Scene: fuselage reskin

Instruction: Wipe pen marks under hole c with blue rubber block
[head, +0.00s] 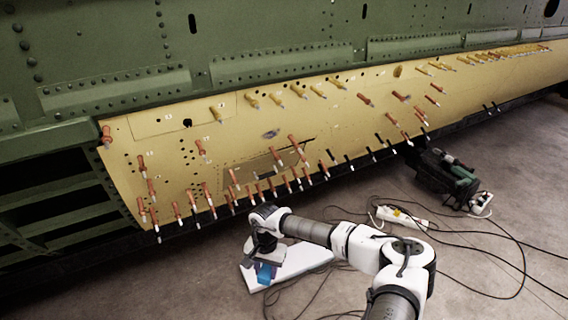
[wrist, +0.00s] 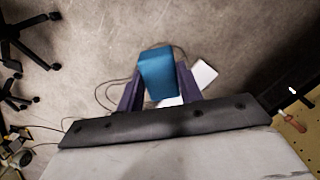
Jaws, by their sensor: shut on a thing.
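My gripper (head: 263,264) is low in front of the yellow skin panel (head: 235,112), above a white flat thing on the floor. It is shut on the blue rubber block (head: 264,273). In the wrist view the blue block (wrist: 157,72) sits between the two purple fingers of my gripper (wrist: 158,84), with its far end sticking out. The block is apart from the panel. The panel carries several small white labels and holes, too small to read, so I cannot tell which is hole c. Pen marks cannot be made out.
Several orange and yellow pins (head: 275,155) stick out of the panel, densest along its lower edge. A white flat thing (head: 310,256) lies on the floor under my gripper. A green-and-black machine (head: 447,178), a power strip (head: 402,217) and loose cables lie to the right. Chair legs (wrist: 28,45) show in the wrist view.

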